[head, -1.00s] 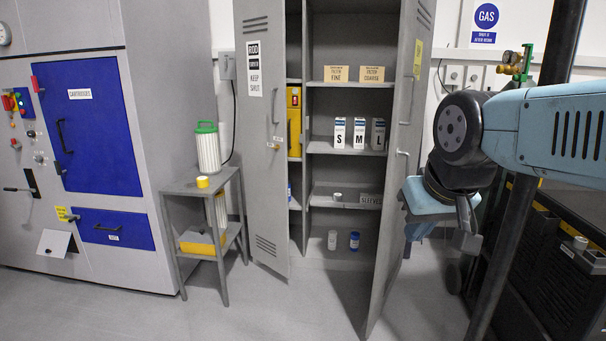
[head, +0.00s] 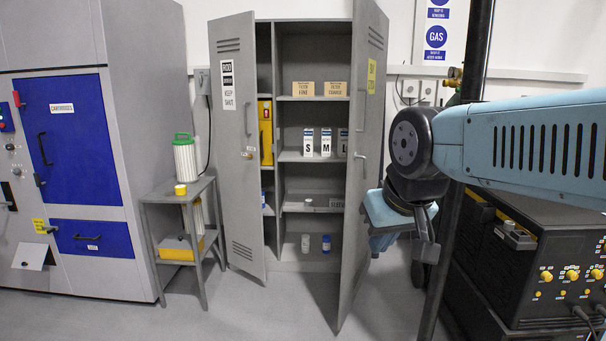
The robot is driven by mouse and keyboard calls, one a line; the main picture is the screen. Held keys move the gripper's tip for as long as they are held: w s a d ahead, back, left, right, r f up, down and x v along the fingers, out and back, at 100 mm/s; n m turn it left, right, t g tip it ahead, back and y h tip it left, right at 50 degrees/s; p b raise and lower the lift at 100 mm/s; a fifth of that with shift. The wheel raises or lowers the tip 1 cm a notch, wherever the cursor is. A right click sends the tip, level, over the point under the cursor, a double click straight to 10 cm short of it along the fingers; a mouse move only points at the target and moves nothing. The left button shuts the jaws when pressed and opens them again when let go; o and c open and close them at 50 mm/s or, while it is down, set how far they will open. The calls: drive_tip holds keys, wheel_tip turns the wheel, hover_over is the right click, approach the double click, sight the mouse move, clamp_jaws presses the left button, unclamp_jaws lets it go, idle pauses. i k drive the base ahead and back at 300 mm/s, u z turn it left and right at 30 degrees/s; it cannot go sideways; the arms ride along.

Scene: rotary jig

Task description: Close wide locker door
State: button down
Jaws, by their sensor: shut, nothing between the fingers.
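The grey locker (head: 306,24) stands open in the middle of the head view. Its wide right door (head: 364,115) swings out toward me, nearly edge-on, with its outer face and handle (head: 360,157) turned right. The narrower left door (head: 236,130), with a KEEP SHUT sign, also stands open. My gripper (head: 426,250) hangs at the end of the blue arm, to the right of the wide door, on its outer-face side. Its fingers are shut and empty, pointing down. It appears apart from the door, but the exact distance is unclear.
Locker shelves hold boxes marked S and M (head: 317,144) and small jars. A small grey table (head: 196,188) with a green-topped filter stands left, beside the machine with blue doors (head: 62,135). A dark post (head: 462,170) and black equipment (head: 500,270) crowd the right. Floor before the locker is clear.

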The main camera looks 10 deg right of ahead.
sight(370, 27)
drive_tip(key=z, duration=0.05)
drive_tip(key=k, duration=1.25)
drive_tip(key=z, duration=0.3)
drive_tip(key=i, duration=1.9)
drive_tip(key=u, duration=0.4)
